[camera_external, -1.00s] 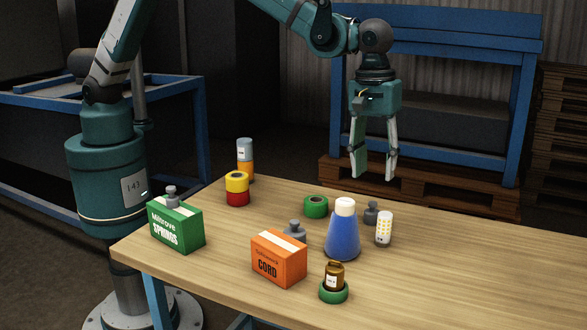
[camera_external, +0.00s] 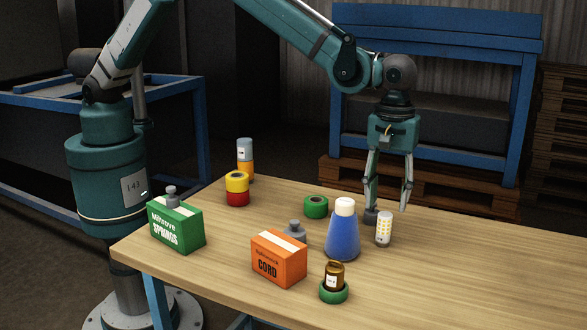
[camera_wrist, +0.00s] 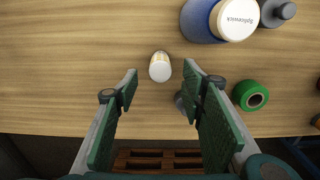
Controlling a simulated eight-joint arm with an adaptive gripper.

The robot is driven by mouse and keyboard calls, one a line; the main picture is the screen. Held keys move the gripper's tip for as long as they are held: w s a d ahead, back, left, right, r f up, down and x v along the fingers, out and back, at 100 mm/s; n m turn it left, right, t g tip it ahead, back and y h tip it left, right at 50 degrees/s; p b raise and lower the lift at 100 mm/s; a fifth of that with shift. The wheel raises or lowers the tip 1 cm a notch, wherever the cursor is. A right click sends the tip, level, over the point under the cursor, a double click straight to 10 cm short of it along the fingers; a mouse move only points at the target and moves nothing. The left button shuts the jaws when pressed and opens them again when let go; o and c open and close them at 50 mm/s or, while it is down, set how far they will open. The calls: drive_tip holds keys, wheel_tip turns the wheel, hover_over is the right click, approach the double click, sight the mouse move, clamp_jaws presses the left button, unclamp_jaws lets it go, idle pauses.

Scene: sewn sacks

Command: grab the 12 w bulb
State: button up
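The bulb (camera_external: 384,230) is a white cylinder with a grid of yellow LEDs, standing upright on the table to the right of the blue flask; no wattage is legible. In the wrist view the bulb (camera_wrist: 160,68) is seen from above, just beyond and between the fingertips. My gripper (camera_external: 387,207) points down, open and empty, above and slightly behind the bulb. The open fingers (camera_wrist: 159,84) also show in the wrist view, not touching the bulb.
A blue flask (camera_external: 342,237) with a white cap stands left of the bulb. A grey weight (camera_external: 371,217) stands close behind it, partly hidden by my right-hand finger in the wrist view (camera_wrist: 180,101). A green tape roll (camera_external: 316,207) lies farther left. The table's right side is clear.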

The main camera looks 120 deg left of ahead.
sight(386, 214)
drive_tip(key=shift+f, duration=1.15)
drive_tip(key=shift+f+b, duration=0.45)
drive_tip(key=shift+f, duration=2.15)
drive_tip(key=c, duration=1)
